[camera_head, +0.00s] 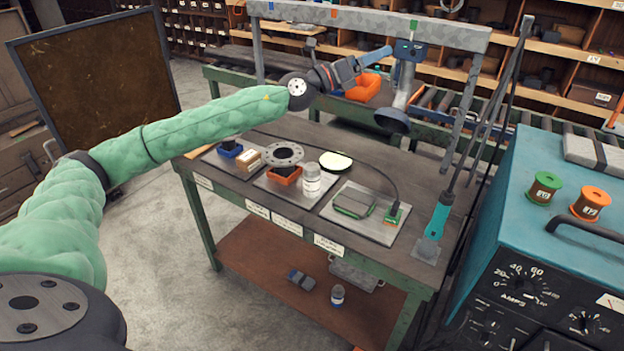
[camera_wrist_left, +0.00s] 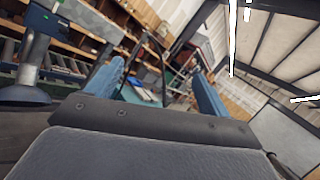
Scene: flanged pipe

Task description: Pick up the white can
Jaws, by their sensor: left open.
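The white can (camera_head: 311,184) stands upright on a grey plate near the front middle of the workbench, beside an orange tray. My left gripper (camera_head: 388,52) is raised beyond the can, over the back of the bench, pointing right and away. It is well apart from the can. In the left wrist view my left gripper (camera_wrist_left: 157,68) shows two blue fingers spread with nothing between them. The can is not visible in that view. My right gripper is not in view.
A grey overhead frame (camera_head: 370,22) spans the back. A teal machine (camera_head: 530,225) stands at right. A small bottle (camera_head: 337,295) is on the lower shelf.

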